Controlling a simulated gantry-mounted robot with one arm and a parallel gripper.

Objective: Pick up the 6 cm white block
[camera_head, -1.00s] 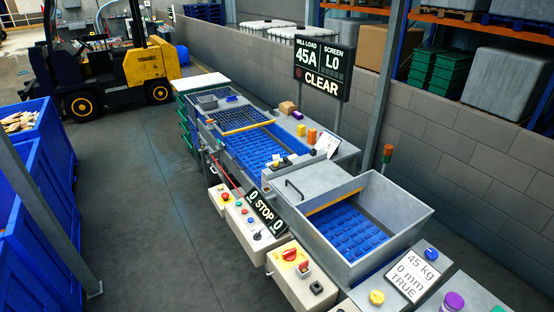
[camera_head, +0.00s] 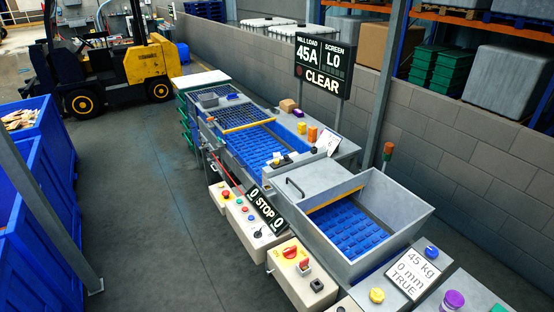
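A small whitish block-like thing (camera_head: 277,156) sits near the middle of the line, by the front edge of the blue conveyor belt (camera_head: 247,146). It is too small here to judge its size or to be sure that it is the white block. A small yellowish piece and dark parts lie close beside it. My gripper is not in view, so its opening and anything in it cannot be seen.
A grey hopper (camera_head: 400,215) and control boxes (camera_head: 298,275) flank the line. A pole (camera_head: 383,100) rises behind.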

